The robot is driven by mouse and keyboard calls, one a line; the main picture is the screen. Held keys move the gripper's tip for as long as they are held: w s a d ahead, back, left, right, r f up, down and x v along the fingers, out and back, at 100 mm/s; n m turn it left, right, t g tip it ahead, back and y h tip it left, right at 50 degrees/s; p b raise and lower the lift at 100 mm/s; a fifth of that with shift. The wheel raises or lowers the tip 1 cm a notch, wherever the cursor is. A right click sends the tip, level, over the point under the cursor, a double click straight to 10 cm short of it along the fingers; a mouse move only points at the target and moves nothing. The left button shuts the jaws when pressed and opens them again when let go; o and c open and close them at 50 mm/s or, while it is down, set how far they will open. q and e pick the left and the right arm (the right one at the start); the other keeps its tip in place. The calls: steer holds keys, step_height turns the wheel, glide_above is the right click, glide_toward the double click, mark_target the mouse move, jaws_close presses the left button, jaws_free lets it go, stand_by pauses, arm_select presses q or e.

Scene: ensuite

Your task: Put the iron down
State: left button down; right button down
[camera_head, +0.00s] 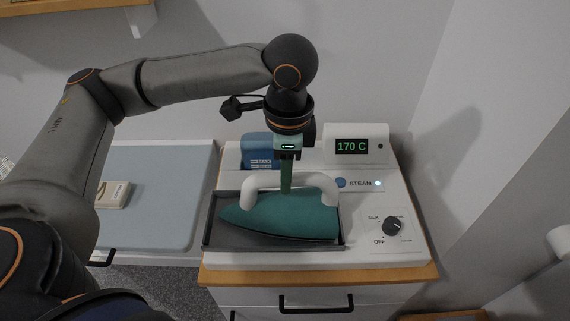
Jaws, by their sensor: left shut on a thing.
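The iron (283,215) has a teal body and a white arched handle. It is over the dark rest tray (228,240) on the white steam station (365,256), its pointed end to the left. I cannot tell whether its sole touches the tray. My left gripper (287,178) comes down from above and is shut on the middle of the iron's handle. Its fingertips are partly hidden against the handle and the teal body. My right gripper is not in view.
The station has a display (352,146) reading 170 C, a dial (392,226) and a blue tank (257,150). It stands on a wooden-topped cabinet (420,272). A pale blue board (165,185) with a small beige object (113,195) lies to the left. Walls close the back and right.

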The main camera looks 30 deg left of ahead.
arm_select(q)
steer(key=c, duration=0.6)
jaws_free()
steer(key=shift+f, duration=0.1)
step_height(320, 180, up, 12)
steer(key=p, duration=0.1)
steer(key=shift+s+d+p, duration=0.2)
steer(key=shift+d+p, duration=0.1)
steer(key=shift+s, duration=0.1)
